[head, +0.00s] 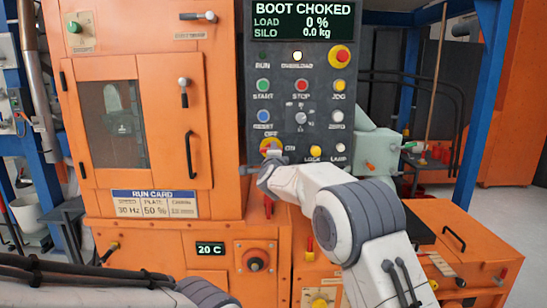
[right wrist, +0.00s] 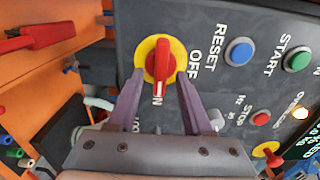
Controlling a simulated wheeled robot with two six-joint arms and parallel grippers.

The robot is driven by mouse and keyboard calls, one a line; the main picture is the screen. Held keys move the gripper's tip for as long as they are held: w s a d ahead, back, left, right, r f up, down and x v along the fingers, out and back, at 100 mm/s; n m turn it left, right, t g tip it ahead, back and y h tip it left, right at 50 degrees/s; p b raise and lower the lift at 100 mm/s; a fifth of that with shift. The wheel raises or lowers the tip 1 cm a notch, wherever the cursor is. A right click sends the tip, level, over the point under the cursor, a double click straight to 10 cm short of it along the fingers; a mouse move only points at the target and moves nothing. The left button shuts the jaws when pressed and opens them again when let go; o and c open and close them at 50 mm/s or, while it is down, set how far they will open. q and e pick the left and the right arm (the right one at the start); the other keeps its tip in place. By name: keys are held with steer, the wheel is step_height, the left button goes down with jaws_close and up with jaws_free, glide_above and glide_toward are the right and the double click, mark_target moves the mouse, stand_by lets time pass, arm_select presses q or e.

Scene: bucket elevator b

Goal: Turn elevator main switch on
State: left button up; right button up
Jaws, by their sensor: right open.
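The main switch, a red handle on a yellow round plate, shows in the right wrist view (right wrist: 161,62) and in the head view (head: 271,146), low on the dark control panel. In the right wrist view the handle stands upright in the picture. Its lower end points toward the partly hidden ON label, and the OFF label is to its right. My right gripper (right wrist: 160,88) is open, its two fingers on either side of the handle's lower end. I cannot tell whether they touch it. In the head view my left arm crosses the bottom left, its gripper out of view.
The panel (head: 257,95) has several buttons above and beside the switch. Its display (head: 303,21) reads BOOT CHOKED, load 0 %, silo 0.0 kg. The orange cabinet with a windowed door (head: 145,70) stands left. A red-handled part (right wrist: 40,38) shows in the right wrist view.

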steer(key=s+b, duration=0.2)
steer(key=s, duration=0.8)
steer(key=shift+s, duration=0.15)
